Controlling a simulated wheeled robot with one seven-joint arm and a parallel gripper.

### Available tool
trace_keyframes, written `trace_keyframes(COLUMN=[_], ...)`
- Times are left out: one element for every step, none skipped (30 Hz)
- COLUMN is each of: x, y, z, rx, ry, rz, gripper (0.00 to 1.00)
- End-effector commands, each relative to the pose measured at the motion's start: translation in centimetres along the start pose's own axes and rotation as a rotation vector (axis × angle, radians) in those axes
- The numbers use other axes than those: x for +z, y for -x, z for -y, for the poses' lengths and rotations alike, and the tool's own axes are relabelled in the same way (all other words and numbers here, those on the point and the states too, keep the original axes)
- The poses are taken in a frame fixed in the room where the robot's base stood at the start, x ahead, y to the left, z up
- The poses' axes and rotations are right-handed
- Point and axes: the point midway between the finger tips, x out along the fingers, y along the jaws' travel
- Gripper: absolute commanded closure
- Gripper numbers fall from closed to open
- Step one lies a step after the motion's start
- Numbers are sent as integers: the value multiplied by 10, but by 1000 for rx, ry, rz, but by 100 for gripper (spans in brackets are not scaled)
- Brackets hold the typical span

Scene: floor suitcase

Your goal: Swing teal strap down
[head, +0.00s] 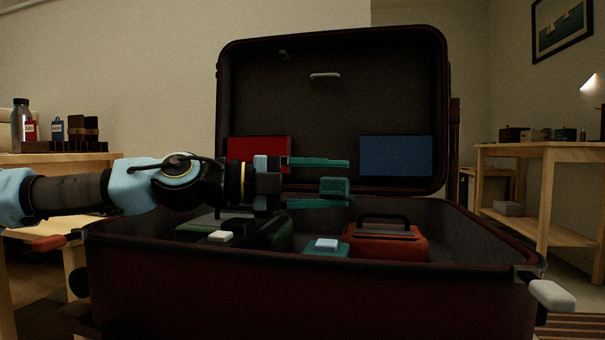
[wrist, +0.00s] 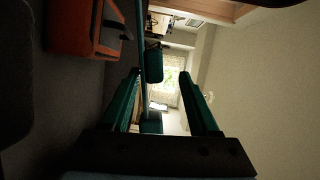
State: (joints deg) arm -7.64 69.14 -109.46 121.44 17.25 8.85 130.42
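The suitcase (head: 320,295) stands with its lid (head: 333,100) raised. My gripper (head: 322,183) reaches in from the left above the tray, its two teal fingers apart. A teal block (head: 335,187), seemingly part of the teal strap, shows by the fingertips; contact cannot be told. In the wrist view my open gripper (wrist: 160,85) has the teal block (wrist: 153,65) and a thin teal bar between or just beyond its fingers. A small teal piece (head: 284,54) is high on the lid. A teal box with a pale blue top (head: 325,249) sits at the tray's front.
Red (head: 258,150) and blue (head: 396,156) panels are on the lid. A white-ended latch (head: 552,295) juts out front right. Wooden tables stand left (head: 75,159) and right (head: 540,150).

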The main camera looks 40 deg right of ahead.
Motion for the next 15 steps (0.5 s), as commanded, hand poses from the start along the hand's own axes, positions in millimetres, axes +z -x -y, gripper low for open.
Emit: trace_keyframes(x=[0, 1, 1, 1, 0, 0, 0, -1, -1, -1, -1, -1, 0, 0, 0], y=[14, 21, 30, 36, 42, 44, 47, 49, 52, 54, 56, 58, 60, 61, 62], z=[6, 6, 6, 5, 5, 4, 4, 3, 3, 3, 2, 2, 2, 2, 2], rx=[-3, -3, -4, -3, -4, -5, -4, -4, -3, -3, -3, -2, -2, -2, -2], ry=[3, 3, 3, 3, 2, 0, 0, 2, 1, 1, 1, 0, -1, 1, 0], rz=[3, 4, 3, 3, 3, -1, -3, -4, -3, -3, -3, -3, -2, -1, 0], gripper=[39, 39, 39, 39, 39, 39, 39, 39, 39, 39, 39, 39, 39, 39, 39])
